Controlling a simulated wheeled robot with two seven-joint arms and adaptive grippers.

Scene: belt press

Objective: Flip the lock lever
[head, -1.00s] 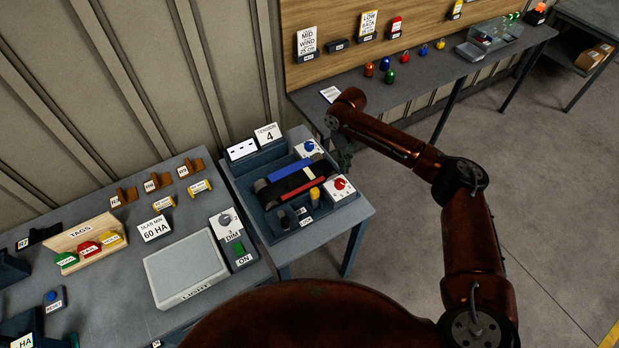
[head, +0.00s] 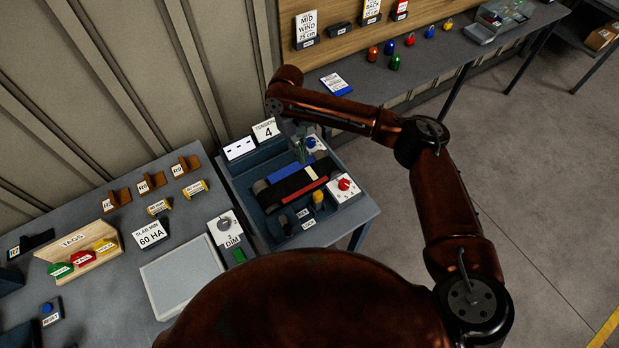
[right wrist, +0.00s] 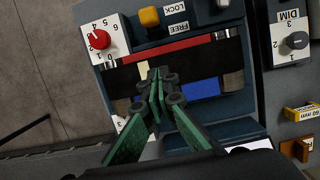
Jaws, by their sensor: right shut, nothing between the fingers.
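The belt press (head: 262,219) holds a black belt (head: 291,187) with a blue strip and a red strip. A yellow lever (head: 318,198) stands at its front edge. In the right wrist view the yellow lever (right wrist: 149,17) is at the top, beside the labels LOCK (right wrist: 174,9) and FREE (right wrist: 180,28). My right gripper (head: 300,155) is shut and empty over the far part of the press, by the blue strip, apart from the lever. In the right wrist view its fingertips (right wrist: 160,76) show over the belt. My left gripper is out of view.
A red knob (head: 344,184) sits right of the lever and a blue knob (head: 311,142) near my gripper. A tension sign (head: 266,130) stands at the back. A DIM dial (head: 224,225) and a light panel (head: 182,277) are to the left. Open floor lies right.

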